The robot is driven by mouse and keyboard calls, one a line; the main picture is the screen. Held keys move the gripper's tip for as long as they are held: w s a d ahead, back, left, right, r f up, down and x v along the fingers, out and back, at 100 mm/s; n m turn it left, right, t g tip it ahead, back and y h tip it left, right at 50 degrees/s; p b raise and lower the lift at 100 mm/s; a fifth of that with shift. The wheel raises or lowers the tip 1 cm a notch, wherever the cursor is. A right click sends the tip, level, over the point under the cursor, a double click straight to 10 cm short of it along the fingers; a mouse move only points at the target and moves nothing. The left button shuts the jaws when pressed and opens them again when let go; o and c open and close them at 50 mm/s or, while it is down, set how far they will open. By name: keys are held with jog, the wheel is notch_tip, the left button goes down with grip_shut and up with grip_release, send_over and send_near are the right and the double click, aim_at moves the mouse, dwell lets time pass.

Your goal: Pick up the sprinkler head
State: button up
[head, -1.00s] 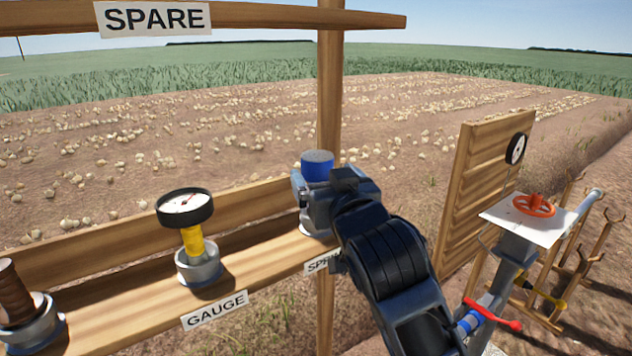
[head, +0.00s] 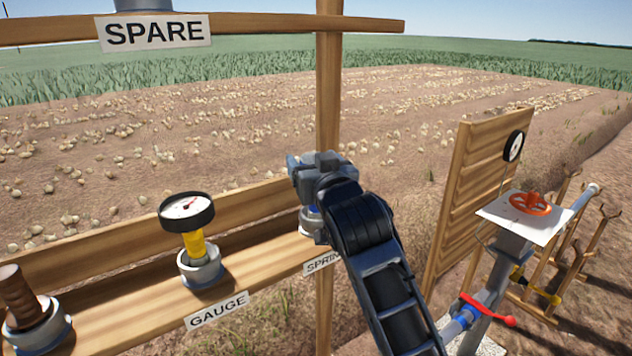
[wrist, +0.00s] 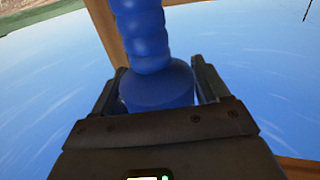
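The sprinkler head, a blue ribbed stem (wrist: 140,35) with a wide blue cylinder (wrist: 157,88), shows in the wrist view. The dark fingers of my gripper (wrist: 158,85) lie on both sides of the cylinder, close to it. Their tips are partly hidden, and I cannot tell whether they press on it. In the head view my gripper (head: 305,172) is above a grey holder (head: 312,224) on the right end of the shelf, by the partly covered label (head: 321,263).
A gauge (head: 187,211) on a yellow stem and a brown ribbed piece (head: 17,295) stand left on the wooden shelf (head: 130,311). A wooden post (head: 328,80) rises just behind my gripper. A stand with an orange handwheel (head: 530,203) is at right.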

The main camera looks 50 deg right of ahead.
jog(key=c, duration=0.9)
